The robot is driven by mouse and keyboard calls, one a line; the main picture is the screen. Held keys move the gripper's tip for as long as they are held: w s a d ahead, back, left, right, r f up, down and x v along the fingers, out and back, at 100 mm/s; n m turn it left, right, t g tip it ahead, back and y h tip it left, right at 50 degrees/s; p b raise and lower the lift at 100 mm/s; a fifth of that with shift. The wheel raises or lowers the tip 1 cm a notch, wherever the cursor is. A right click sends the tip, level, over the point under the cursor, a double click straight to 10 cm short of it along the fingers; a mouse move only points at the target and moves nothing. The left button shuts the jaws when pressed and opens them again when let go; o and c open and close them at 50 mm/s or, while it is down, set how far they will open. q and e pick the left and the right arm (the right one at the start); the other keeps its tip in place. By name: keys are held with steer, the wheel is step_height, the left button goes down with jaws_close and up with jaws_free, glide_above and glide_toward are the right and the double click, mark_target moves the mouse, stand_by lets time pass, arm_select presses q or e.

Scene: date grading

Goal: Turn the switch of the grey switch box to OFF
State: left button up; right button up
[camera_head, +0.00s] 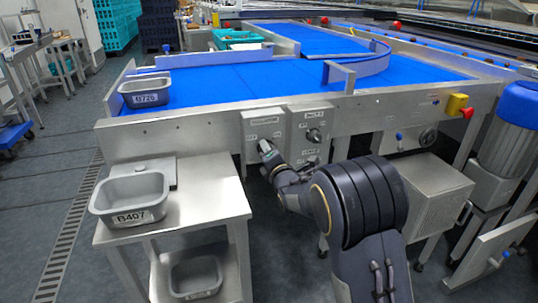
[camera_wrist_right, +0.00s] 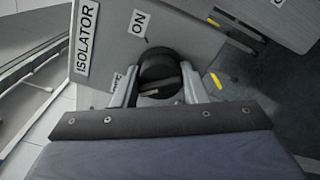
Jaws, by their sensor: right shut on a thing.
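The grey switch box (camera_head: 262,118) is mounted on the front of the blue-belt conveyor frame. In the right wrist view its grey face (camera_wrist_right: 105,50) carries an ISOLATOR label (camera_wrist_right: 84,40) and an ON label (camera_wrist_right: 139,21). A smaller label at its left is partly hidden by a finger and I cannot read it. The black round switch (camera_wrist_right: 158,68) sits between the fingers of my right gripper (camera_wrist_right: 158,88), which is shut on it. In the head view my right gripper (camera_head: 265,148) reaches the lower part of the box and hides the switch. The switch's exact setting is unclear.
A control panel (camera_head: 296,142) with a black knob adjoins the box on the right. A grey tub B407 (camera_head: 132,215) stands on the steel table (camera_head: 213,188) at the left. A motor stands far right.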

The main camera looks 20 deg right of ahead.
steer(key=shift+f+n, duration=0.1)
steer(key=shift+n, duration=0.5)
steer(key=o, duration=1)
steer(key=s+p, duration=0.1)
steer(key=s, duration=0.7)
steer(key=shift+d, duration=0.15)
steer(key=shift+w, duration=0.1)
